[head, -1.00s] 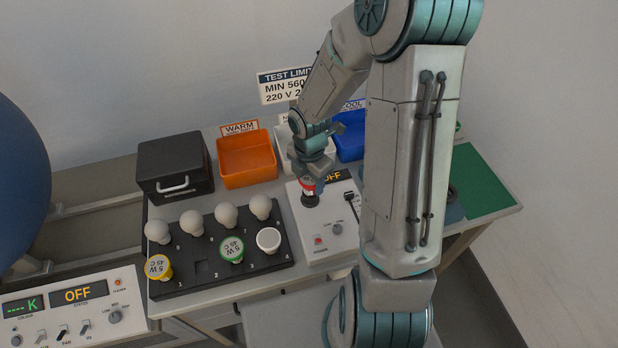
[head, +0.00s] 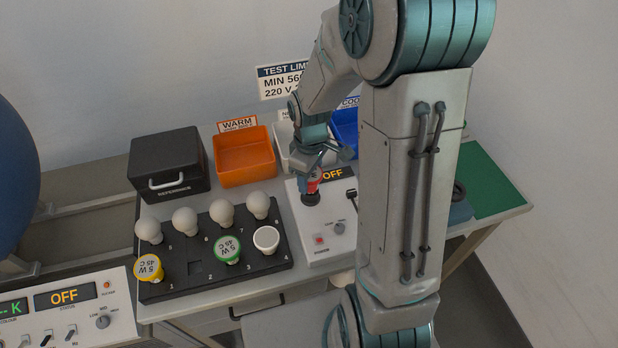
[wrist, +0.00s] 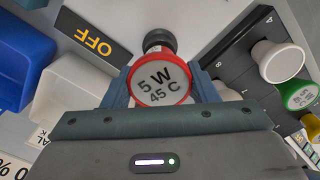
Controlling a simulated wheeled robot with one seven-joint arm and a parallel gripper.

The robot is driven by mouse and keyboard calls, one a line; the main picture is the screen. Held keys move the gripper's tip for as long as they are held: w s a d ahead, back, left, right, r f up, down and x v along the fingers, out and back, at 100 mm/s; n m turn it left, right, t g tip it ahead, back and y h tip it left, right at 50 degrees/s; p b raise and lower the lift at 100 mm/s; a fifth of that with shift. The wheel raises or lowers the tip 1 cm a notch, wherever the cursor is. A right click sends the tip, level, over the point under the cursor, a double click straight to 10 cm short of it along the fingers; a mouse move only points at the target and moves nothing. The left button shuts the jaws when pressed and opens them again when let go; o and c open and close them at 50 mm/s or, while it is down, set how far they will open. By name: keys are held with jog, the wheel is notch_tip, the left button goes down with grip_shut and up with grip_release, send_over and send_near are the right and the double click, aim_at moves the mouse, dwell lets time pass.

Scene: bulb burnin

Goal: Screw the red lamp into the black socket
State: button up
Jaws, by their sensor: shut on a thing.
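The red lamp (head: 313,182) is upright at the black socket (head: 310,199) on the white test box (head: 327,240). In the wrist view the red lamp (wrist: 161,82) shows its face marked "5 W 45 C". My gripper (head: 314,172) is shut on the lamp from above, with a finger on either side of it (wrist: 163,88). The black socket (wrist: 158,41) shows partly behind the lamp in the wrist view. The lamp's base is hidden, so I cannot tell how deep it sits in the socket.
A black rack (head: 168,290) with several white bulbs, a yellow lamp (head: 149,267), a green lamp (head: 227,249) and a white-faced lamp (head: 266,239) stands left of the test box. Orange (head: 244,160), white and blue bins stand behind. The test box display (head: 333,174) reads OFF.

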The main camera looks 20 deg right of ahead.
jog(key=m+b, duration=0.1)
jog(key=m, duration=0.4)
jog(key=shift+f, duration=0.1)
jog(key=m, duration=0.3)
jog(key=shift+b, duration=0.35)
jog(key=o, duration=0.9)
jog(key=shift+d, duration=0.1)
jog(key=shift+c, duration=0.2)
